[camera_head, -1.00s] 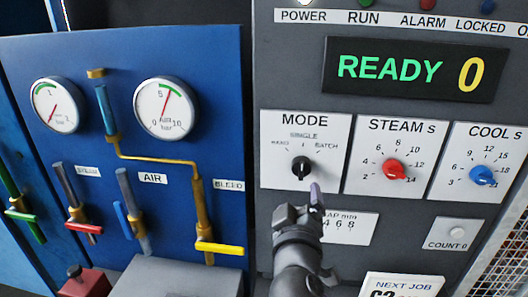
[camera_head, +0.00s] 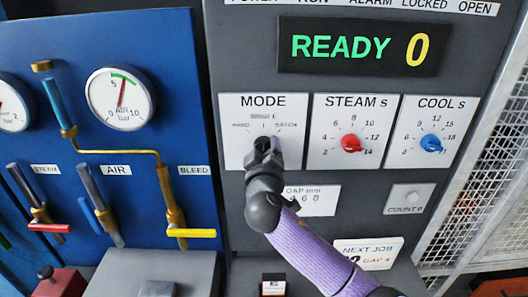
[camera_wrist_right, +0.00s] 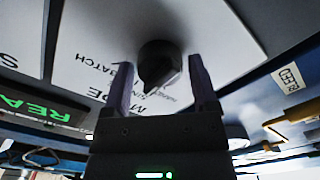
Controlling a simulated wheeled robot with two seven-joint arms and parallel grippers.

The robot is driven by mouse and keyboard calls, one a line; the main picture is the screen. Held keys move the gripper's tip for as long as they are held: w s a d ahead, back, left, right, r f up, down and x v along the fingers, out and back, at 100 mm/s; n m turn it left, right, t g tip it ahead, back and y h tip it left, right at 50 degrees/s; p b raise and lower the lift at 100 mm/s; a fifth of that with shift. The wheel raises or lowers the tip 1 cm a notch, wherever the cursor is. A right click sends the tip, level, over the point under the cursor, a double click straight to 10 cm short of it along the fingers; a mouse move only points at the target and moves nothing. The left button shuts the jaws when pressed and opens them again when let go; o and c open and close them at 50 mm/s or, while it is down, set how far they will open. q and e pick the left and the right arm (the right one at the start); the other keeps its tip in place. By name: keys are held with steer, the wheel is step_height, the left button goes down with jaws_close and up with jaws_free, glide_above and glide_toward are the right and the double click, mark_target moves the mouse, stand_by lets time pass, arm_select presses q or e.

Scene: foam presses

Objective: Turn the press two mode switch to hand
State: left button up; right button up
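The mode switch is a black knob on a white plate marked MODE (camera_head: 262,101), with positions HAND, SINGLE and BATCH. In the head view my right gripper (camera_head: 266,146) is in front of the knob and mostly hides it. In the right wrist view the black knob (camera_wrist_right: 157,62) shows between the two fingers of my right gripper (camera_wrist_right: 162,82). The fingers stand apart, one on each side, with visible gaps to the knob. The knob's pointer direction is hard to tell now. My left gripper is not in view.
The red STEAM knob (camera_head: 351,144) and blue COOL knob (camera_head: 431,143) sit to the right. The display (camera_head: 358,47) reads READY 0. A blue panel with gauges, pipes and a yellow-handled BLEED valve (camera_head: 190,233) is at the left. A mesh guard (camera_head: 480,170) stands at the right.

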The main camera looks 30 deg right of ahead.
steer(key=c, duration=0.9)
steer(key=n+p, duration=0.2)
steer(key=n, duration=0.1)
steer(key=shift+r+n+p, duration=0.1)
steer(key=shift+n+p, duration=0.2)
steer(key=shift+n, duration=0.1)
steer(key=n+p, duration=0.2)
steer(key=n, duration=0.3)
steer(key=shift+p, duration=0.3)
steer(key=o, duration=1.3)
